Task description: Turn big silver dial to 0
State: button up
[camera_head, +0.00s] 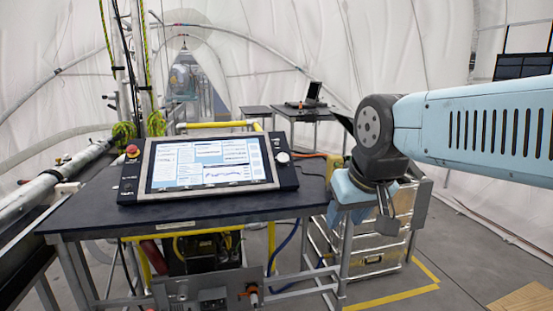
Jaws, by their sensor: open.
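The big silver dial (283,157) is a round, light knob on the right side of the dark control console (220,189). It is small in the picture, and I cannot read its setting or any numbers around it. The console has a large lit screen (210,163) and lies on a dark table. My gripper (387,232) is at the right, beyond the table's right edge, pointing down and apart from the dial. It is open, with no object seen in it. Its fingers show only as a small grey shape.
A red button (132,151) sits at the console's upper left. The dark table (200,211) has bare surface in front of the console. Metal cases (375,262) stand at the right near my gripper. A laptop (313,92) rests on a table behind. Pipes and cables run at the left.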

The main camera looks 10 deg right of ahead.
aim_at(282, 158)
jog(key=z, duration=0.35)
jog(key=i, duration=0.95)
jog(key=z, duration=0.2)
